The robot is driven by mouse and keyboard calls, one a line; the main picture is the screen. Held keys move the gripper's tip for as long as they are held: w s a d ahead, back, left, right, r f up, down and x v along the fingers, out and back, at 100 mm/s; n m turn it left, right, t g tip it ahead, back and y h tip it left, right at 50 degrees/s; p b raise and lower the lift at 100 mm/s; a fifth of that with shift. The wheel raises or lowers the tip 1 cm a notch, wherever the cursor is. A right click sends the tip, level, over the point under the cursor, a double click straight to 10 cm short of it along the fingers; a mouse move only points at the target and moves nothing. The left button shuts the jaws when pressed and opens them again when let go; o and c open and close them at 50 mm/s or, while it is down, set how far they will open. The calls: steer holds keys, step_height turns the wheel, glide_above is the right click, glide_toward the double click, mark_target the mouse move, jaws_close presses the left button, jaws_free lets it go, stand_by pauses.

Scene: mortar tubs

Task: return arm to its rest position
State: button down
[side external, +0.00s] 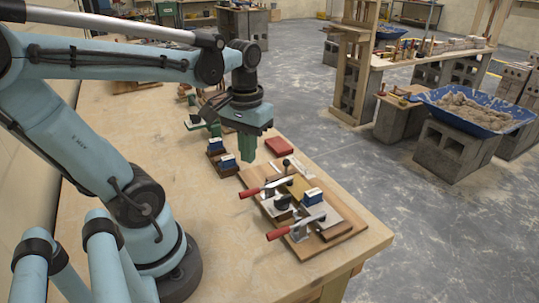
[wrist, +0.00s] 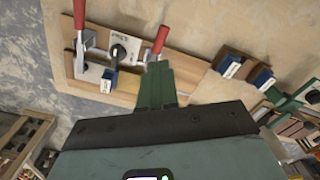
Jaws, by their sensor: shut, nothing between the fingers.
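My gripper (side external: 247,147) hangs over the wooden workbench (side external: 145,130), with its green fingers pointing down and closed together. Nothing shows between the fingers. In the wrist view the green fingers (wrist: 157,88) are also together, in front of a wooden board (wrist: 190,75). In the side view this board (side external: 335,228), with red-handled clamps, lies to the right of and nearer than my gripper. The gripper appears to be above the bench and apart from the things on it, though its exact height is hard to tell.
Red-handled clamps (side external: 262,188) stand up from the board. Two small blue-and-white blocks (side external: 227,162) sit just left of my gripper, and a red flat block (side external: 278,146) lies to its right. A blue tub of sand (side external: 475,108) rests on concrete blocks beyond the bench.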

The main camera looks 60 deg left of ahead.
steer(key=shift+r, duration=0.95)
steer(key=w+d+f+m+t, duration=0.2)
steer(key=w+d+m+t, duration=0.3)
steer(key=d+m+t, duration=0.1)
steer(key=shift+w+d+t, duration=0.35)
steer(key=shift+d+t, duration=0.15)
steer(key=shift+d, duration=0.75)
